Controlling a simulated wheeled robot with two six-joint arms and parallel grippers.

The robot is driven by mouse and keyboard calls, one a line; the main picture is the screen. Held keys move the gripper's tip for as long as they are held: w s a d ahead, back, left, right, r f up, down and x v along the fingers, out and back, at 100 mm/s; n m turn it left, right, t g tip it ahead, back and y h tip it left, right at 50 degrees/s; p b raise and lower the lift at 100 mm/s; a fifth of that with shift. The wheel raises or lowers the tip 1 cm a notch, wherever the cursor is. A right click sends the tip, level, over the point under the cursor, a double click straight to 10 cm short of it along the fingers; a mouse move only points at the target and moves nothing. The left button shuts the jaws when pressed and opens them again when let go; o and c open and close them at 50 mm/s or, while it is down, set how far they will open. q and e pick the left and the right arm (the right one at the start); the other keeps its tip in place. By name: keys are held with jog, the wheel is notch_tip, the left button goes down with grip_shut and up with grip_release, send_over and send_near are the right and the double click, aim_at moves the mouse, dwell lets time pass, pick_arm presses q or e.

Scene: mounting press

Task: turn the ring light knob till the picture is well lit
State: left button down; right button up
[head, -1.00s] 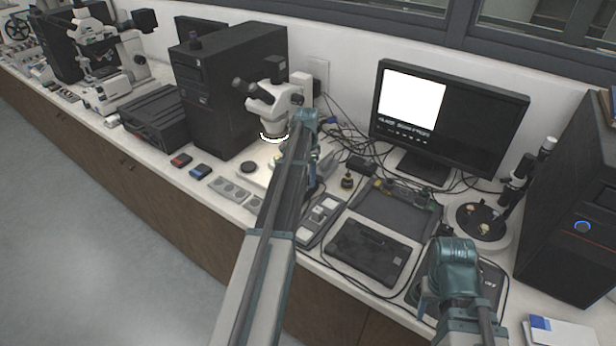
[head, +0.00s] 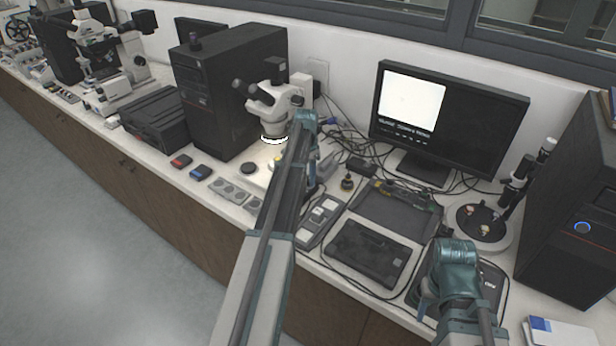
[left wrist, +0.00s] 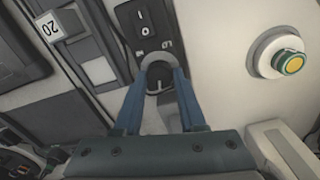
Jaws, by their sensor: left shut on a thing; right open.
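The ring light knob (left wrist: 159,85) is a dark round knob with a pale pointer line, below a black rocker switch (left wrist: 143,27) in the left wrist view. My left gripper (left wrist: 158,74) is shut on it, one blue finger on each side. In the head view my left arm hides the knob and most of that gripper. The ring light (head: 274,140) glows white under the stereo microscope (head: 275,102). The monitor (head: 452,118) shows an almost wholly white picture (head: 411,100) with a few faint marks. My right gripper (head: 427,299) is open and partly hidden by its own arm.
A yellow-topped round button (left wrist: 288,62) sits to the right of the knob in the left wrist view. A black tray case (head: 368,252), cables and a round-based stand (head: 482,222) crowd the bench. Computer towers (head: 228,88) stand behind the microscope and at far right.

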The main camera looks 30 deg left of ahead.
pick_arm(q)
jog(key=n, duration=0.4)
jog(key=shift+n, duration=0.3)
jog(key=n, duration=0.4)
jog(key=shift+n, duration=0.3)
jog(key=shift+c, duration=2.4)
grip_release()
jog(key=shift+r, duration=0.15)
pick_arm(e)
jog(key=shift+r, duration=0.2)
pick_arm(q)
notch_tip(320, 180, up, 14)
jog(key=p, duration=1.4)
jog(key=shift+s+a+f, duration=0.15)
jog(key=shift+a+f, duration=0.05)
pick_arm(e)
notch_tip(320, 180, up, 14)
jog(key=shift+f, duration=0.25)
